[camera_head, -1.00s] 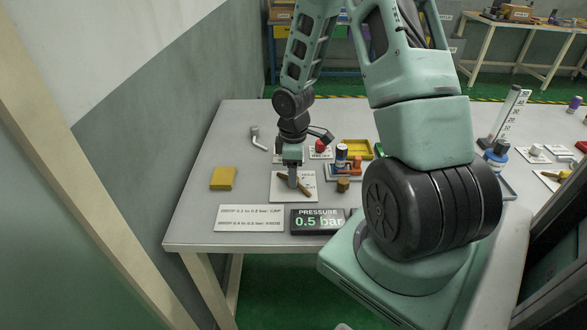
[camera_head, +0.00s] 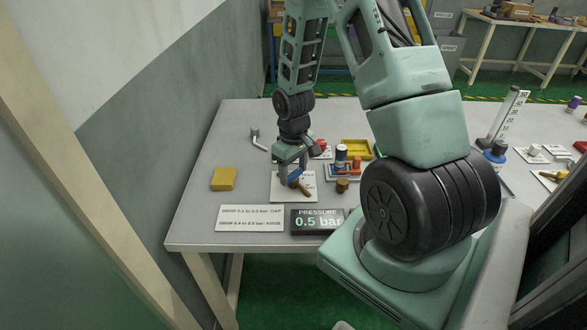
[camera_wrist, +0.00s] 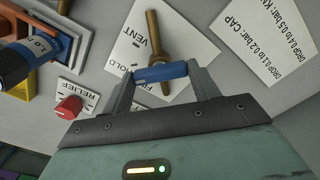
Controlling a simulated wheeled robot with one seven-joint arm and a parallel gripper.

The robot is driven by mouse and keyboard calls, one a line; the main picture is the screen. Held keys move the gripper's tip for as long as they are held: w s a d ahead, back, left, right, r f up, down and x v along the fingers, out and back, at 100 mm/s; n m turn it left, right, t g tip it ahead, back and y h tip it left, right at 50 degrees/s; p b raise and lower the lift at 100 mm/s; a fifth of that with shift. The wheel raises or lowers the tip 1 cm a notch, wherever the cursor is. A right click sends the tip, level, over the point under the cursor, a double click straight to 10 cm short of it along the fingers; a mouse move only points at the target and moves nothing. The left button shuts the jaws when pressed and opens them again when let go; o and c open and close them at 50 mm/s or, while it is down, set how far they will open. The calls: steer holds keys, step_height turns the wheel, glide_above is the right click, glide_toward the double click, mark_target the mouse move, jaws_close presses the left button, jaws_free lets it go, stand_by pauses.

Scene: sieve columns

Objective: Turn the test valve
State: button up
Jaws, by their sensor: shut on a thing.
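The test valve is a brass lever with a blue grip on a white plate (camera_head: 306,197). The plate's labels include VENT and HOLD in the wrist view (camera_wrist: 116,53); a third is partly hidden. My gripper (camera_wrist: 160,75) is shut on the blue grip (camera_wrist: 161,72), one finger at each end. The brass part (camera_wrist: 154,40) extends beyond the grip toward the top of that view. In the head view, my gripper (camera_head: 292,180) is low over the plate, and the brass end (camera_head: 304,191) points to the lower right.
The pressure display (camera_head: 318,221) reads 0.5 bar. A placard with drop ranges (camera_head: 250,217) lies beside it. A yellow block (camera_head: 223,179) is to the left. A brass knob (camera_head: 342,185) is close on the right.

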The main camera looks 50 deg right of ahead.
mark_target(293, 173)
steer(key=shift+m, duration=0.3)
steer(key=o, duration=1)
step_height(293, 173, up, 18)
steer(key=shift+f+p, duration=0.25)
steer(key=shift+p, duration=0.05)
